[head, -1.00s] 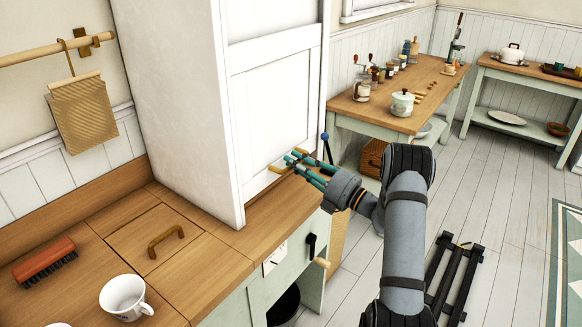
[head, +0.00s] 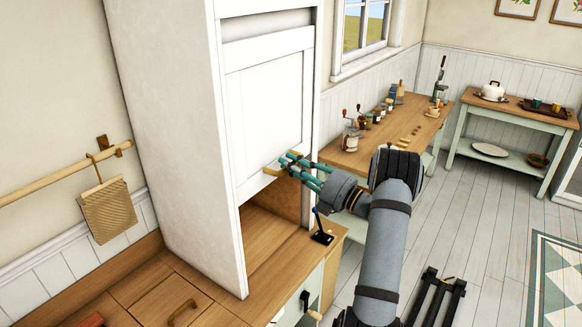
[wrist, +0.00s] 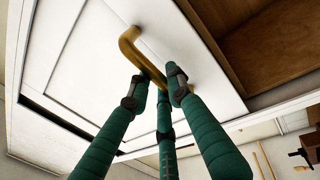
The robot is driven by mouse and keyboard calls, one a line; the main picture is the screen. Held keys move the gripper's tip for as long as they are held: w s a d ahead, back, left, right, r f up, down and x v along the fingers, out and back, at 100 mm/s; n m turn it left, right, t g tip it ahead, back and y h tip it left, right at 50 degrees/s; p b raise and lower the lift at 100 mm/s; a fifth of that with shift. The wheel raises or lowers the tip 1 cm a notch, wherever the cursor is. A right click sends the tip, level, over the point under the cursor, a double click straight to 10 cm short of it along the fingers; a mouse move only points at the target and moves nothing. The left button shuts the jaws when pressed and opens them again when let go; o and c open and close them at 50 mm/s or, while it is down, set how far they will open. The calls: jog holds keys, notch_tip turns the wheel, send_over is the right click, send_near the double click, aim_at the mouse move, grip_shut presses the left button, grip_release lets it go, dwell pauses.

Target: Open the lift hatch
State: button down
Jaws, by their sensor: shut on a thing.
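The lift hatch (head: 266,118) is a white panelled sliding door in the front of a tall white cabinet (head: 172,120). It stands partly raised, with an open gap below it that shows a wooden interior (head: 268,222). A brass handle (head: 271,171) is on the hatch's lower edge; in the wrist view the handle (wrist: 128,42) shows close up. My gripper (head: 290,163) has teal fingers and is shut on the handle. In the wrist view the fingertips (wrist: 155,90) close around the bar; part of it is hidden behind them.
A black lever with a blue knob (head: 318,222) stands on the wooden counter to the right of the opening. A wooden lid with a handle (head: 182,312) is at the front left. A side table (head: 425,125) with jars stands behind my arm.

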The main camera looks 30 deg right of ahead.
jog(key=shift+r+p, duration=0.3)
jog(key=shift+r, duration=0.5)
jog(key=c, duration=1.7)
grip_release()
jog(key=shift+o, duration=0.2)
jog(key=v, duration=1.2)
jog(key=x, duration=1.2)
jog(key=shift+f, duration=0.2)
